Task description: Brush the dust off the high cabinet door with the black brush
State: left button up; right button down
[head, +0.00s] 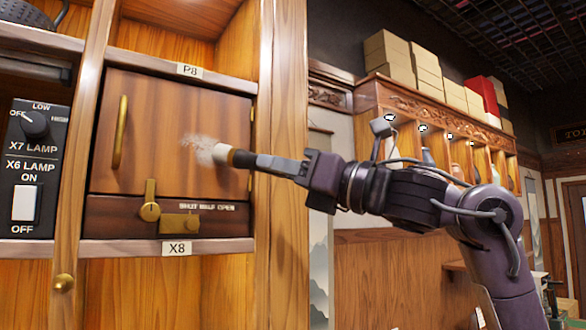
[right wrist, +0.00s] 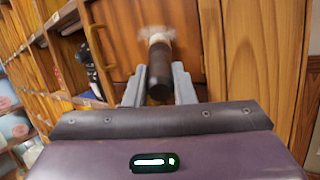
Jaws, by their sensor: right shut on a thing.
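The high cabinet door (head: 165,110) is a shut brown wooden panel with a vertical brass handle (head: 120,132) on its left. A pale, wispy patch (head: 197,147) shows on the door right of centre. My right gripper (head: 262,163) is shut on the brush (head: 243,158), which has a dark handle and a light band. The brush points left, its tip at the pale patch; I cannot separate bristles from dust there. In the right wrist view the brush (right wrist: 160,78) points away from the gripper (right wrist: 158,88) towards the door (right wrist: 118,35). My left gripper is out of view.
A brass latch (head: 150,208) and the label "SHUT HALF OPEN" sit below the door. A black lamp switch panel (head: 34,165) is at the left. A wooden post (head: 282,120) stands right of the door. Shelves with boxes (head: 390,55) are farther back.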

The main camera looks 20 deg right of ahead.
jog(key=a, duration=0.1)
jog(key=s+a+p, duration=0.1)
jog(key=a, duration=0.1)
jog(key=a+r, duration=0.1)
jog(key=a, duration=0.1)
jog(key=shift+s+a+r+p, duration=0.1)
jog(key=shift+s+a+p, duration=0.1)
jog(key=shift+s+p, duration=0.15)
jog(key=shift+w+d+p, duration=0.15)
jog(key=shift+w+d, duration=0.15)
jog(key=shift+d, duration=0.65)
jog(key=shift+w+d+p, duration=0.1)
jog(key=shift+w+d, duration=0.2)
jog(key=shift+d, duration=0.7)
jog(key=shift+w+d+p, duration=0.15)
jog(key=shift+w+d, duration=0.15)
jog(key=shift+d, duration=0.65)
jog(key=shift+s+a+p, duration=0.1)
jog(key=shift+a+p, duration=0.15)
jog(key=shift+p, duration=0.3)
jog(key=a, duration=0.2)
jog(key=s+a, duration=0.1)
jog(key=a, duration=0.1)
jog(key=s+a, duration=0.1)
jog(key=a, duration=0.1)
jog(key=shift+a+p, duration=0.2)
jog(key=shift+p, duration=0.1)
